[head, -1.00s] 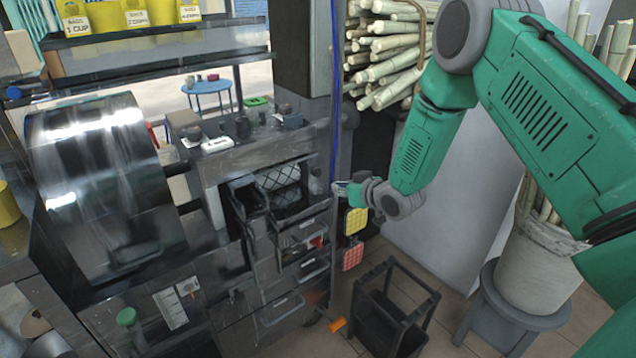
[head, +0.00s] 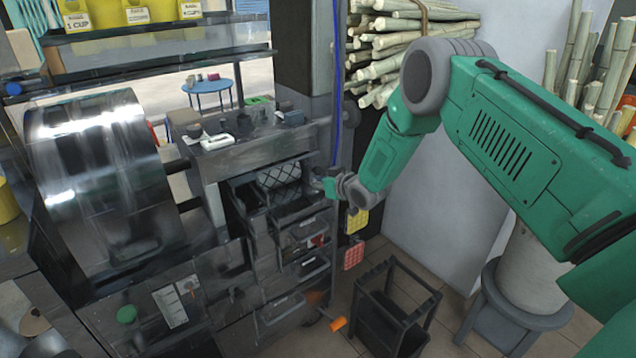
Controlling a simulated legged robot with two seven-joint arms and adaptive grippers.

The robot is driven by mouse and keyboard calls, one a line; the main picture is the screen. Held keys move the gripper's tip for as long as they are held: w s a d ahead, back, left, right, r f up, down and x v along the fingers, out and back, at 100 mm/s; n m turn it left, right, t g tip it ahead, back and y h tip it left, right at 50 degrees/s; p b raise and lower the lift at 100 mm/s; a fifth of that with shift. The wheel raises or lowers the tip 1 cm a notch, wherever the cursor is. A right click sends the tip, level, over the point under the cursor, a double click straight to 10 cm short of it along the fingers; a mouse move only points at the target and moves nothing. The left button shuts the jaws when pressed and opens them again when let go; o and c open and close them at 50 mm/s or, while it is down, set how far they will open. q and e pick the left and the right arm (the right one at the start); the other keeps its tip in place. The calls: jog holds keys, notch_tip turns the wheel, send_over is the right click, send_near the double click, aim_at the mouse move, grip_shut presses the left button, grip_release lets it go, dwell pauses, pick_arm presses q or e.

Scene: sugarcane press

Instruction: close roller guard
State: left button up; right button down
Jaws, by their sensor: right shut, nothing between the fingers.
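The sugarcane press (head: 245,145) stands in the middle of the head view, with a dark opening in its front. Inside the opening is a pale panel with a diamond pattern (head: 280,176). A dark guard-like panel (head: 298,206) sticks out at the opening's lower right; I cannot tell for certain that it is the roller guard, or its exact angle. My right gripper (head: 318,184) is shut and empty at the right side of the opening, close to this panel. I cannot tell whether they touch. My left gripper is out of view.
A large shiny metal drum (head: 100,185) stands at the left. Drawers (head: 305,268) lie below the opening. A black stool (head: 392,310) and a grey stool (head: 515,318) stand on the floor at the right. Cane stalks (head: 395,35) are stacked behind my right arm.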

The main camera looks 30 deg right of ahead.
jog(key=w+f+t+b, duration=0.2)
jog(key=t+b, duration=0.1)
jog(key=b, duration=0.3)
jog(key=shift+b, duration=0.4)
jog(key=shift+w+t+b, duration=0.15)
jog(key=shift+t+b, duration=0.15)
jog(key=shift+b, duration=0.05)
jog(key=shift+w+a+r+b, duration=0.1)
jog(key=shift+w+r+b, duration=0.05)
jog(key=shift+w+b, duration=0.2)
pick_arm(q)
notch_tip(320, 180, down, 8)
pick_arm(e)
jog(key=shift+r, duration=0.15)
